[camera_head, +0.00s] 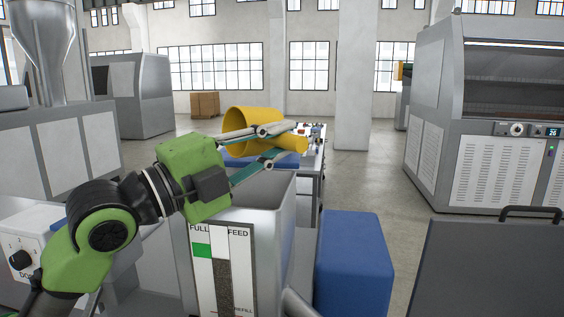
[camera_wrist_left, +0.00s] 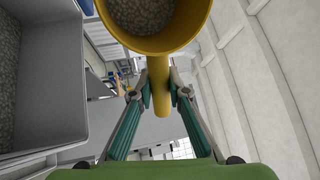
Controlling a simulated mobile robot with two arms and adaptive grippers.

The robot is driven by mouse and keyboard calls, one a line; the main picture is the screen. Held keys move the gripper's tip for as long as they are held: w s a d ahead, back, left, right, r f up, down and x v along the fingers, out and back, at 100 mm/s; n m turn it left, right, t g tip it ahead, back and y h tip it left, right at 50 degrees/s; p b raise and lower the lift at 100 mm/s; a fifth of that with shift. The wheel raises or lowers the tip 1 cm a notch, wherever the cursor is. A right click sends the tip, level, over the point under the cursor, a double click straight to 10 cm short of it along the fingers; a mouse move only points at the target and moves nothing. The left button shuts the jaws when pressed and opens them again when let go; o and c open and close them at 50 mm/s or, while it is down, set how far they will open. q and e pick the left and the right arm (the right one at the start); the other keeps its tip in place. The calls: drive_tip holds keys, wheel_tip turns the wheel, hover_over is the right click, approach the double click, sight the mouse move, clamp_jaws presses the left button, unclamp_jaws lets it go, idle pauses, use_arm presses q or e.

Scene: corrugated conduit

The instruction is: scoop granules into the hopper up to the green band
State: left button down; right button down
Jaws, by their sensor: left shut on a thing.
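My left gripper (camera_head: 284,141) is shut on the handle of a yellow scoop (camera_head: 250,120), held above the hopper. The left wrist view shows the gripper (camera_wrist_left: 160,90) around the handle and grey granules (camera_wrist_left: 140,14) inside the scoop (camera_wrist_left: 158,44). The metal hopper (camera_head: 262,218) has an open top, partly hidden by my arm. Its front carries a FULL/FEED gauge with a green band (camera_head: 202,250). Dark granules in the gauge window (camera_head: 224,285) reach a little below the green band. My right gripper is not in view.
In the left wrist view, a grey-walled container (camera_wrist_left: 62,115) with granules lies left of the scoop; I cannot tell which container it is. A blue box (camera_head: 352,262) stands right of the hopper. A grey box with a dark handle (camera_head: 530,210) is at the lower right.

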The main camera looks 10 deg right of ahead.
use_arm(q)
drive_tip(key=shift+s+a+t+h+b, duration=0.25)
drive_tip(key=shift+h+b, duration=0.35)
drive_tip(key=shift+b, duration=0.65)
drive_tip(key=shift+a+t+h+b, duration=0.2)
drive_tip(key=shift+t+h+b, duration=0.35)
drive_tip(key=shift+b, duration=0.7)
drive_tip(key=shift+s+a+r+h+b, duration=0.1)
drive_tip(key=shift+r+h+b, duration=0.15)
drive_tip(key=shift+r+b, duration=0.05)
drive_tip(key=shift+s+a+r+t+h+b, duration=0.25)
drive_tip(key=shift+r+t+h+b, duration=0.2)
drive_tip(key=shift+h+b, duration=0.4)
drive_tip(key=shift+w+f+y, duration=0.1)
drive_tip(key=shift+f+y, duration=0.1)
drive_tip(key=shift+y, duration=0.05)
drive_tip(key=shift+d+r, duration=0.1)
drive_tip(key=shift+r, duration=0.1)
